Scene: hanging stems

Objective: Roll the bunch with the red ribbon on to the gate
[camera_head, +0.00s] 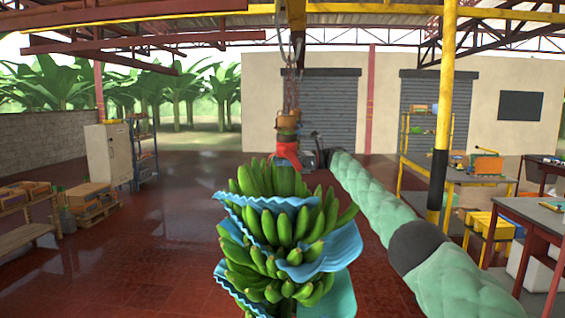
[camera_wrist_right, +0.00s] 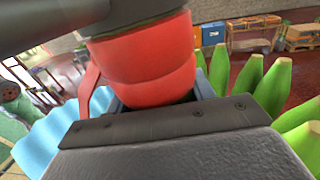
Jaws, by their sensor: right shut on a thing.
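The bunch of green bananas (camera_head: 280,232) hangs upright in the middle of the head view, with blue sheets (camera_head: 326,252) between its layers. In the right wrist view the ribbon (camera_wrist_right: 150,62) fills the space at the jaws, and the gripper is shut on the ribboned stem. My left gripper is out of view. I cannot make out the gate.
A yellow post with a black band (camera_head: 438,170) stands right of my arm. Work tables (camera_head: 540,215) and yellow crates (camera_head: 490,228) are at the right. A cabinet (camera_head: 109,154), shelf and pallets stand at the left. The red floor (camera_head: 150,235) between is clear.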

